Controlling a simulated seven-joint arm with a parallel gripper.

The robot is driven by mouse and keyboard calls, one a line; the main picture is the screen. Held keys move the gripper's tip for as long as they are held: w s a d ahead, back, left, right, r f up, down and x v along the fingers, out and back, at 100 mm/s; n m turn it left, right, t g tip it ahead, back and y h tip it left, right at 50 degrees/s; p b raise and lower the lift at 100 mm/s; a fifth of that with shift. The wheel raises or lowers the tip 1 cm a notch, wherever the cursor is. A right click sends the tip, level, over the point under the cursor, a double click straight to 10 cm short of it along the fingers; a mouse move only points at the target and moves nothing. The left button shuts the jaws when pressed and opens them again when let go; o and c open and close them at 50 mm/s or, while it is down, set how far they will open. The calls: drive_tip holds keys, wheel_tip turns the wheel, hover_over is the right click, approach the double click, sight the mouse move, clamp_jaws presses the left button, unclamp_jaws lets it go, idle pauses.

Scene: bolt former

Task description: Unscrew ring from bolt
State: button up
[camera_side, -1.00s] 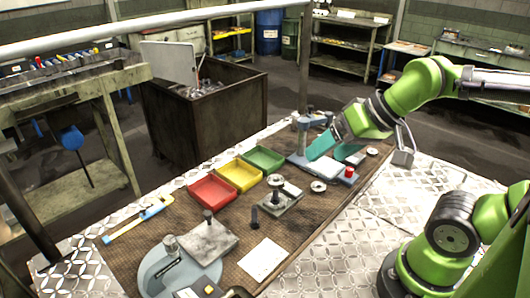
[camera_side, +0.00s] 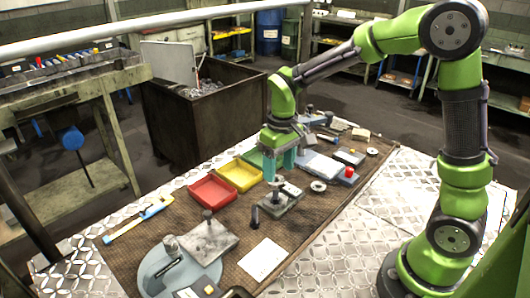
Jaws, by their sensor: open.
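My gripper (camera_side: 281,168) has teal fingers that point down, spread apart, at the back middle of the mat. It is just behind and above a metal block with an upright bolt (camera_side: 277,188). A ring (camera_side: 272,208) seems to sit low around this bolt, but the picture is too small to be sure. The fingers partly cover the bolt's top, and I cannot tell whether they touch it. A loose ring (camera_side: 318,186) lies flat on the mat to the right of the block.
Red (camera_side: 213,190), yellow (camera_side: 241,174) and green (camera_side: 256,160) trays stand left of the gripper. A dark upright peg (camera_side: 255,216), a plate with a bolt (camera_side: 208,240) and white paper (camera_side: 263,259) are in front. A blue-grey fixture (camera_side: 322,166) stands to the right.

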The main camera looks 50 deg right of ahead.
drive_tip(key=shift+w+d+f, duration=0.1)
drive_tip(key=shift+w+d, duration=0.1)
drive_tip(key=shift+w, duration=0.45)
drive_tip(key=shift+w+r+n, duration=0.1)
drive_tip(key=shift+r+n, duration=0.15)
drive_tip(key=shift+n, duration=0.15)
drive_tip(key=shift+f, duration=2.25)
drive_tip(key=m, duration=1.4)
drive_tip(key=shift+m, duration=0.4)
